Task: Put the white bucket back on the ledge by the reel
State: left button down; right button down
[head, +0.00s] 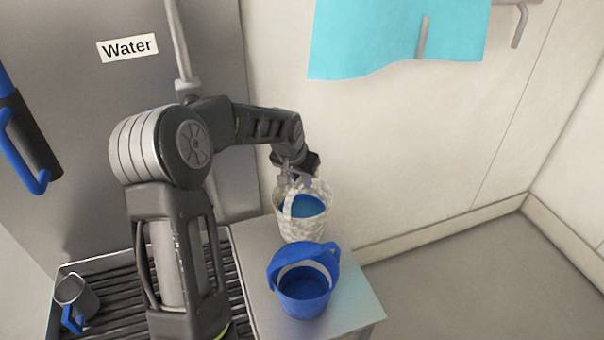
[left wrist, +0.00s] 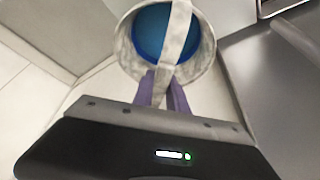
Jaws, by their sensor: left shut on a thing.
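The white bucket (head: 302,222) has a mottled surface and blue contents, and it is at the back of the grey ledge (head: 357,309). My left gripper (head: 296,180) is shut on the bucket's handle at its top. In the left wrist view the fingers (left wrist: 163,88) close on the pale handle strap, and the white bucket (left wrist: 125,50) hangs or stands beyond them with blue inside. I cannot tell whether its base touches the ledge. My right gripper is not in view. No reel can be made out.
A blue bucket (head: 303,292) with a raised handle stands on the ledge in front of the white one. A slatted drain tray (head: 115,268) holds a grey jug (head: 76,297) with a blue handle. A turquoise cloth (head: 390,40) hangs on the wall. Floor at right is clear.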

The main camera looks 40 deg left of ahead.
pick_arm(q)
jog(key=shift+r, duration=0.15)
jog(key=shift+f+p, duration=0.3)
jog(key=shift+f, duration=1.65)
jog(key=c, duration=1.7)
grip_release()
jog(key=shift+f, duration=0.15)
jog(key=shift+c, duration=0.2)
jog(key=o, duration=0.4)
jog(key=b+v, duration=0.1)
jog(key=v, duration=1.1)
